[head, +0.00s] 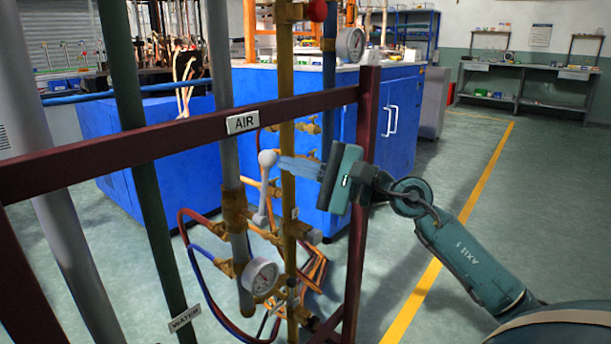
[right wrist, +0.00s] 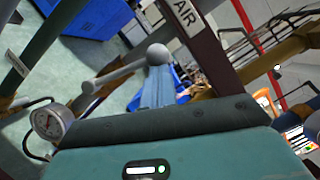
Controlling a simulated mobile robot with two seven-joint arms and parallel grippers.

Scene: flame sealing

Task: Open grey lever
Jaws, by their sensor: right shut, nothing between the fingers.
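The grey lever (head: 262,200) is a pale handle with a round knob on top. In the head view it stands nearly upright by the grey pipe's brass valve (head: 236,208), below the AIR sign. In the right wrist view the lever (right wrist: 118,76) runs slantwise, with its knob at the fingertips. My right gripper (head: 284,165) comes in from the right with its blue fingers shut and empty. Its fingertips (right wrist: 158,70) are right beside the knob; whether they touch it I cannot tell. My left gripper is not in view.
A dark red frame bar with the AIR sign (head: 242,122) crosses above the lever, and its post (head: 361,200) stands near my right gripper. A yellow pipe (head: 288,200) stands close by. A pressure gauge (head: 261,276) hangs below. Blue cabinets (head: 400,120) stand behind.

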